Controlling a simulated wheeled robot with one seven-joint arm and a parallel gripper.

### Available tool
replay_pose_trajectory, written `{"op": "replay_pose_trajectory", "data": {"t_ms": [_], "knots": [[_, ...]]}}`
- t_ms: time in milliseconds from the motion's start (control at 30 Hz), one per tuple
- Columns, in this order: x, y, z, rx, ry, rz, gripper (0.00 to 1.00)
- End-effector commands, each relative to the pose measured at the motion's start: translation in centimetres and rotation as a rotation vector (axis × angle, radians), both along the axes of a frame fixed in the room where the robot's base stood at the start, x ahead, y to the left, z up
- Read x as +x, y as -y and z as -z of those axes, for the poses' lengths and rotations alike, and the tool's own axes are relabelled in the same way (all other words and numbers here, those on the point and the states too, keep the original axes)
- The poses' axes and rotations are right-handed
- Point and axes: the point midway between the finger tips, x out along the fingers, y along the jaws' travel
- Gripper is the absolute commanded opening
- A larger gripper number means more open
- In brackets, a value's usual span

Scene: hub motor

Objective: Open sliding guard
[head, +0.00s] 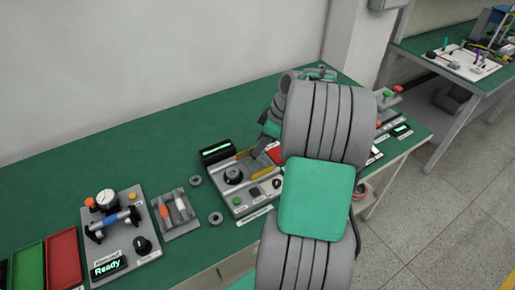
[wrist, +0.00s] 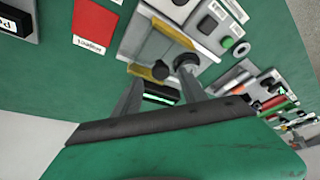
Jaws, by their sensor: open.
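The grey machine unit with yellow strips (head: 240,195) stands on the green bench in the head view, partly behind my arm. In the wrist view its yellow strips (wrist: 147,73) border a pale grey panel, which appears to be the sliding guard. A dark round knob (wrist: 162,70) sits near the lower strip, and a larger dark dial is beside it. My gripper (wrist: 161,82) is open over this end of the unit, its fingers apart on either side of the knob. Nothing is visibly held. Whether a finger touches the unit I cannot tell.
A lit display (head: 216,151) stands at the unit's back left, close to my fingers. A red panel (wrist: 95,22) lies beside the unit. A "Ready" station (head: 118,235), a small tray (head: 180,213) and grey rings are to the left.

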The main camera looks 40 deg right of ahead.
Motion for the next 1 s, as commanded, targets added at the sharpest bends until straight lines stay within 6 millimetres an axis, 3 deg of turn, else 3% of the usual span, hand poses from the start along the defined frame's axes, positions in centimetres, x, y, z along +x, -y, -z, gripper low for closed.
{"op": "replay_pose_trajectory", "data": {"t_ms": [100,267,733,833,900,1000], "knots": [[-0.7,0.8,-2.3,-0.004,0.002,0.002,0.5],[-1.3,1.1,-4.1,0.0,0.0,0.001,0.5],[-1.4,1.2,-4.4,0.011,-0.009,0.033,0.5],[-1.3,1.2,-4.4,0.046,-0.034,0.15,0.5],[-1.3,2.1,-4.0,0.074,-0.07,0.316,0.5],[-3.6,2.4,-0.4,0.148,-0.202,0.639,0.5]]}}
